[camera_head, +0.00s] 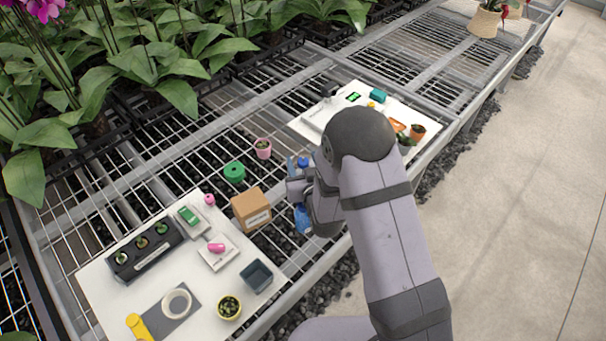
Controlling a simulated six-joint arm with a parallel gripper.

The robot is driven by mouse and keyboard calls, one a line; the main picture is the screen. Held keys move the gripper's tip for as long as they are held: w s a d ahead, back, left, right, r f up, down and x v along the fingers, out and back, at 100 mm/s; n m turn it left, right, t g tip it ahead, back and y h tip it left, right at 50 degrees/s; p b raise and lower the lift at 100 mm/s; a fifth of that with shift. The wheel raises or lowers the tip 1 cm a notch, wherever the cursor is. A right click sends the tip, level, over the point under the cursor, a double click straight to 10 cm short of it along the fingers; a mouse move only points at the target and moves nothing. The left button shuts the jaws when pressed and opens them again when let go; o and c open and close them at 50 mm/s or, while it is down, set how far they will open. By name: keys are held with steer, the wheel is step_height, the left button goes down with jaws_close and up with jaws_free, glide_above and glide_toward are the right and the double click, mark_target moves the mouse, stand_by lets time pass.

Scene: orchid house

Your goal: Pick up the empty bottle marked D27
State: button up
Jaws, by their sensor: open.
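A blue bottle (303,218) shows just below my gripper (292,178), partly covered by my arm. Another blue item (303,162), perhaps a second bottle or a bottle cap, shows just above the gripper. No marking is readable on either, so I cannot tell which is D27 or whether it is empty. My gripper is open, over the bench mesh between the two white boards. My arm hides much of it, and I cannot tell whether the jaws touch a bottle.
A cardboard box (252,208), a green spool (234,172) and a pink pot (263,148) stand close left of the gripper. A white board (105,290) with several items lies lower left; another board (318,117) lies beyond my arm. Orchids (150,60) fill the back left.

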jaws_close()
steer(key=shift+r, duration=0.2)
steer(key=shift+r+b, duration=0.35)
steer(key=shift+r, duration=4.5)
